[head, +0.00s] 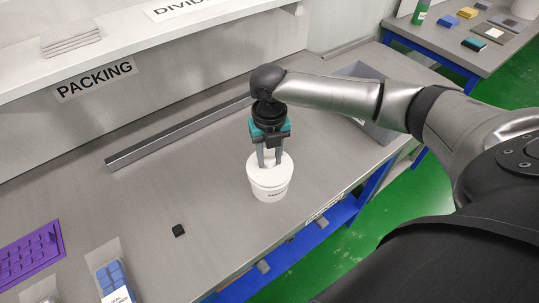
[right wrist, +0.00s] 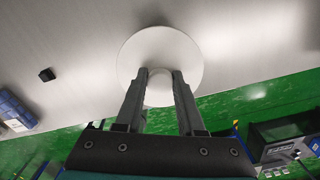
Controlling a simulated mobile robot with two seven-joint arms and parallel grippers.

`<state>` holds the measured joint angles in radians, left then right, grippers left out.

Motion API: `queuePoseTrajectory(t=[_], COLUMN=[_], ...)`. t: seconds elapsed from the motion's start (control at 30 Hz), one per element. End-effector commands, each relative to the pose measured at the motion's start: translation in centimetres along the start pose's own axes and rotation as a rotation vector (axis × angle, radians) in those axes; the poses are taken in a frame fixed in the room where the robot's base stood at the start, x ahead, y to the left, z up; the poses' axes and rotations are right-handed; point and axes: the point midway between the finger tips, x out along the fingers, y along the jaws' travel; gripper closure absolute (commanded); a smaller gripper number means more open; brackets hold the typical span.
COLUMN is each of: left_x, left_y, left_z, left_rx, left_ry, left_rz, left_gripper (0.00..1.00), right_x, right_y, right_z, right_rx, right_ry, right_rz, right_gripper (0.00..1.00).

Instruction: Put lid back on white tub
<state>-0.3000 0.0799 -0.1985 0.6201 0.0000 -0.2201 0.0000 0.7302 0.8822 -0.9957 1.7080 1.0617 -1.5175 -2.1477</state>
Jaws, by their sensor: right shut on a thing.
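The white round lid (head: 284,172) sits at the tub's top and looks level. The lid also shows in the right wrist view (right wrist: 160,42) as a full disc that hides the tub. My right gripper (head: 269,163) points down from above, shut on the lid's central knob (right wrist: 159,88). Whether the lid is fully seated on the rim cannot be told. My left gripper is not in view.
A small black block (head: 178,230) lies left of the tub. A metal rail (head: 180,133) runs behind. A grey bin (head: 358,72) stands at the right, behind my arm.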

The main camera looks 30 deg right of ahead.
Motion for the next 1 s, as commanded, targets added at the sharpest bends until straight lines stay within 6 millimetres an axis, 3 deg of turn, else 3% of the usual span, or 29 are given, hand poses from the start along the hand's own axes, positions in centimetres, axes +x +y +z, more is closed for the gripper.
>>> queuePoseTrajectory(t=[1.0], left_x=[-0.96], left_y=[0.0], left_z=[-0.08], left_rx=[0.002], left_ry=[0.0], left_rz=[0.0], left_gripper=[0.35], right_x=[0.0], right_y=[0.05], right_z=[-0.04], right_rx=[0.0], right_ry=[0.0], right_rz=[0.001], right_gripper=[1.0])
